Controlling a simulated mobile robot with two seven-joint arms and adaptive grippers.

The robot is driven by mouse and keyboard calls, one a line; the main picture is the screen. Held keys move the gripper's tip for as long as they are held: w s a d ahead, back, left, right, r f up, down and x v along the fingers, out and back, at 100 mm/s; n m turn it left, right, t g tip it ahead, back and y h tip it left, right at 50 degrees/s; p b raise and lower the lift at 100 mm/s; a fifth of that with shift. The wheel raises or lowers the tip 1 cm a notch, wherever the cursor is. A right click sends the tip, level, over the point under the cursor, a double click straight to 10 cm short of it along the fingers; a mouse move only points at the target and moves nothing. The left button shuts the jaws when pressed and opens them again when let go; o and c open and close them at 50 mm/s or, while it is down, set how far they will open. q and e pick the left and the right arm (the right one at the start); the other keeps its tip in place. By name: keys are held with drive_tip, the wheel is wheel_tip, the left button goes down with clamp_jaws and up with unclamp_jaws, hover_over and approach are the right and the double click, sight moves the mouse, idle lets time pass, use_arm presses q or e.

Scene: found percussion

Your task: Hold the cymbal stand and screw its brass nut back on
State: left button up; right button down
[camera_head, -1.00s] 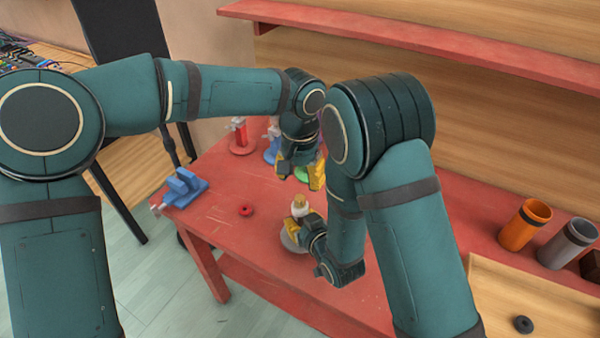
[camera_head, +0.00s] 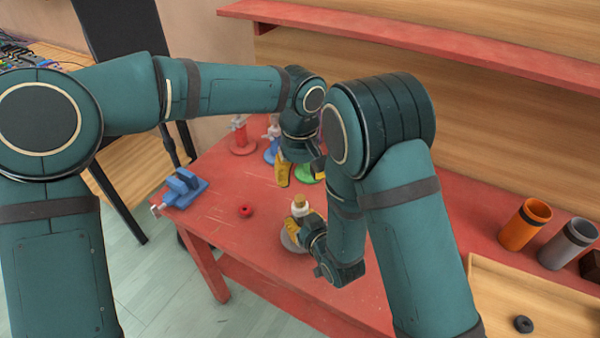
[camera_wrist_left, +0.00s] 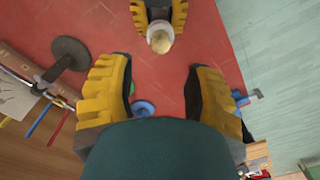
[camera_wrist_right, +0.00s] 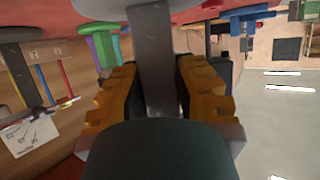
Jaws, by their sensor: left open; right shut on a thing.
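The cymbal stand is a grey post (camera_wrist_right: 153,60) on a round grey base (camera_head: 289,240). My right gripper (camera_head: 306,236) is shut on the post, between its two yellow fingers in the right wrist view. A pale collar and the brass nut (camera_head: 299,201) show at the top of the stand, above the right gripper. From above, the brass piece (camera_wrist_left: 160,42) sits over the pale top; how far it is threaded cannot be told. My left gripper (camera_head: 300,174) is open and empty, behind and above the stand top. Its spread fingers (camera_wrist_left: 158,92) are apart from the nut.
Red, blue and green stands (camera_head: 242,138) are at the back of the red table (camera_head: 215,225). A blue vise (camera_head: 182,187) and a red ring (camera_head: 245,210) are left of the stand. Orange (camera_head: 525,224) and grey cups (camera_head: 568,243) stand at the right.

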sight(300, 197)
use_arm(q)
drive_tip(key=shift+f, duration=4)
clamp_jaws()
